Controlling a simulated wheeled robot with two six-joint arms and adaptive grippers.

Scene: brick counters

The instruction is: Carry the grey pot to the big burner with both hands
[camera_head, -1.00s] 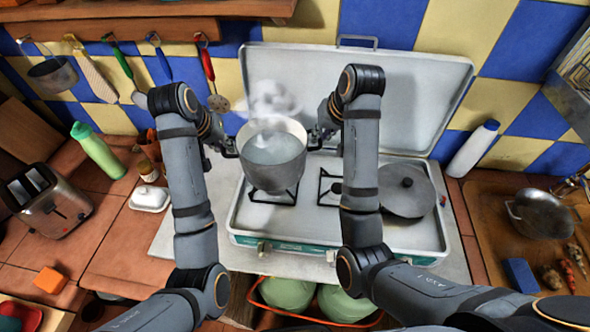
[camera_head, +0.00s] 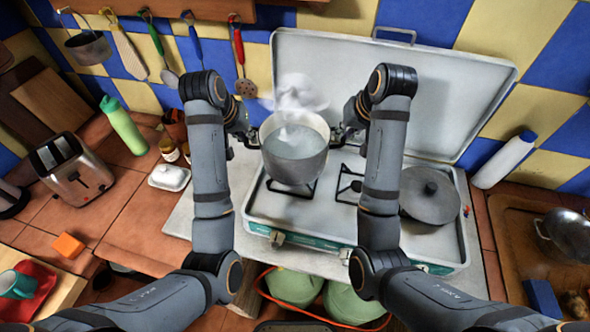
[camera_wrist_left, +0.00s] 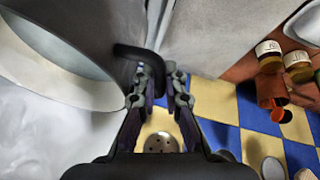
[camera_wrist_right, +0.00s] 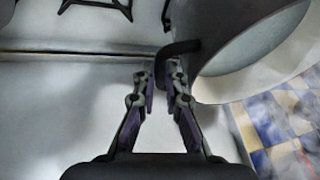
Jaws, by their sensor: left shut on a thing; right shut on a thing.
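The grey pot (camera_head: 295,168) holds pale water and steams; it looks upright. In the head view it is over the left burner (camera_head: 306,190), hiding most of that grate; I cannot tell whether it touches it. My left gripper (camera_head: 253,138) is shut on the left handle, which shows in the left wrist view (camera_wrist_left: 140,55). My right gripper (camera_head: 338,136) is shut on the right handle, which shows in the right wrist view (camera_wrist_right: 180,48). A second burner (camera_head: 346,184) stands to the right, partly hidden by my right arm. I cannot tell which burner is bigger.
The stove's open lid (camera_head: 440,100) stands behind. A dark lidded pan (camera_head: 430,197) sits at the stove's right. A white bottle (camera_head: 503,160) is beyond it. A butter dish (camera_head: 169,177), toaster (camera_head: 73,172) and green bottle (camera_head: 124,125) are left. Utensils hang on the back wall.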

